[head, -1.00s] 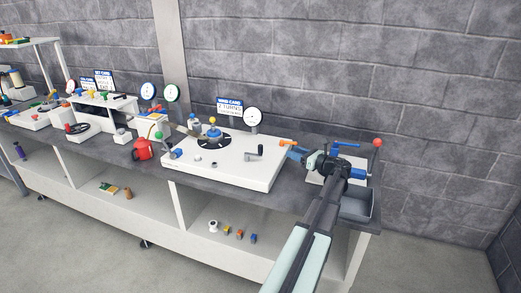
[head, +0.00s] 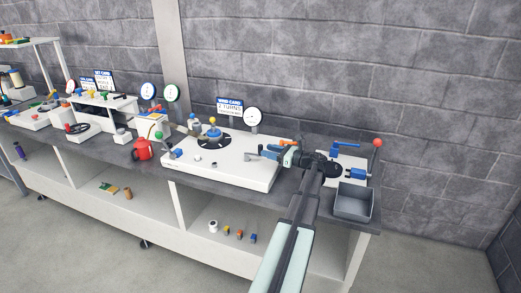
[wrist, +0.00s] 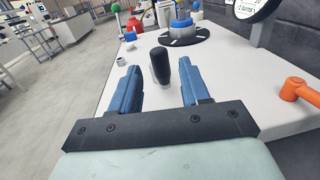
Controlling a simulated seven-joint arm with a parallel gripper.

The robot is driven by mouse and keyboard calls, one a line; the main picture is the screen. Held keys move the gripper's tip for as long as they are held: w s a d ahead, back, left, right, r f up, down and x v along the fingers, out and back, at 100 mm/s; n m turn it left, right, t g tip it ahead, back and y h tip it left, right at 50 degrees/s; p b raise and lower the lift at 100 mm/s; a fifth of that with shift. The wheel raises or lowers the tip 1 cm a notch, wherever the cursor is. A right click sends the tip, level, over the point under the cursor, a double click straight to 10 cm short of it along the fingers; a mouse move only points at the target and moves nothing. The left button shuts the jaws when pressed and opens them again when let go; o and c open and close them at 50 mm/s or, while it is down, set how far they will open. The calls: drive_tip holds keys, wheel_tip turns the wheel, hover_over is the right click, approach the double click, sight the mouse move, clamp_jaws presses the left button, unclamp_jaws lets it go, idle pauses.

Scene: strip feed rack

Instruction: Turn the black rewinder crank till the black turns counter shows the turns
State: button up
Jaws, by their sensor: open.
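The black rewinder crank (wrist: 161,66) stands on the white machine top (wrist: 225,95), its upright grip showing in the wrist view. My gripper (wrist: 159,72) is open, with one blue finger to each side of the grip; I cannot tell whether either touches it. In the head view my gripper (head: 263,153) is low over the right part of the white top and hides much of the crank. The turns counter (head: 253,116) is a round white dial with a black rim behind the machine; its reading is too small to tell. A wind card (head: 229,106) stands beside it.
A blue reel (head: 213,133) sits on a black disc on the same top. An orange handle (wrist: 297,90) is to the right of my gripper in the wrist view. A grey bin (head: 354,203) and a red-knobbed lever (head: 376,144) are at the bench's right end.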

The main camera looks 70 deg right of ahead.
sight(261, 148)
drive_tip(key=shift+w+d, duration=0.15)
drive_tip(key=shift+w, duration=1.05)
drive_tip(key=shift+w+d, duration=0.1)
drive_tip(key=shift+w, duration=1.05)
clamp_jaws()
